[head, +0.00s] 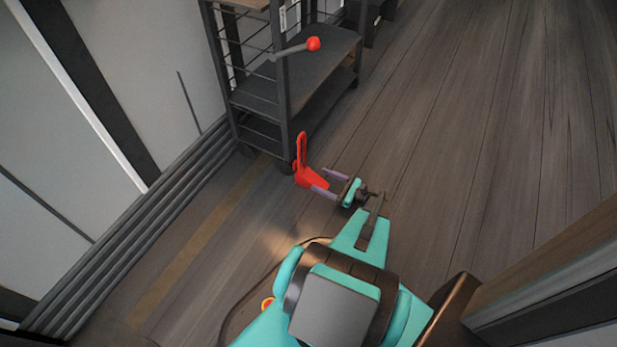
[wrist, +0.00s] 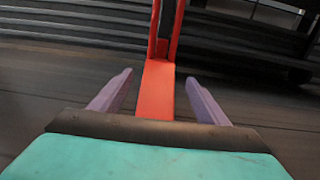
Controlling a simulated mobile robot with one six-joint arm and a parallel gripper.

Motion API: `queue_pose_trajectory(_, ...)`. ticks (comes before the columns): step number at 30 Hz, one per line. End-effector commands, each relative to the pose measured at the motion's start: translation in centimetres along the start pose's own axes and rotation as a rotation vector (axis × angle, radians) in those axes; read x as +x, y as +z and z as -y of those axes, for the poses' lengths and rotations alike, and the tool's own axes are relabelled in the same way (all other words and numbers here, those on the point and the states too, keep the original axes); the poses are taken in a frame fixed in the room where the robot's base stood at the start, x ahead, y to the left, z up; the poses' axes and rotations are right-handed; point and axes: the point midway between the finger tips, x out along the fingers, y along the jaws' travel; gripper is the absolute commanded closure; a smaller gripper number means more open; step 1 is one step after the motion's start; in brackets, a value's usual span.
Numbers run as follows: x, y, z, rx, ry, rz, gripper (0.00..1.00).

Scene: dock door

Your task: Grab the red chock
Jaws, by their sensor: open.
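The red chock (head: 308,177) is on the wooden floor beside the front caster of a wheeled rack in the head view, with an upright part rising at its far end. My gripper (head: 325,183) is low over the floor at the chock's near side, its two purple fingers pointing towards it. In the wrist view the chock (wrist: 157,90) lies straight ahead, its flat part running back between the fingers. My gripper (wrist: 158,95) is open there, one finger on each side, with a gap to the chock on both sides. The chock's near end is hidden behind my gripper's dark edge.
The dark wheeled rack (head: 287,95) stands just beyond the chock, with a red-knobbed lever (head: 313,44) on its side. Ribbed dark rails (head: 150,225) run along the wall at left. The wooden floor (head: 480,130) to the right is clear. A wooden-edged panel (head: 560,250) is at lower right.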

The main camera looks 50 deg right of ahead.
Motion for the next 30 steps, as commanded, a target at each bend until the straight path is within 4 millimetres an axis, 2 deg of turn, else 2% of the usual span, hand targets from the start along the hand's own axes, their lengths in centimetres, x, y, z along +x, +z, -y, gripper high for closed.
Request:
queue_pose_trajectory(4,0.8,0.0,0.0,0.000,0.000,0.000,0.31)
queue_pose_trajectory(19,1.4,-0.1,-0.1,0.000,0.001,0.000,0.31)
queue_pose_trajectory(30,4.9,-0.3,-0.2,0.000,0.002,0.000,0.31)
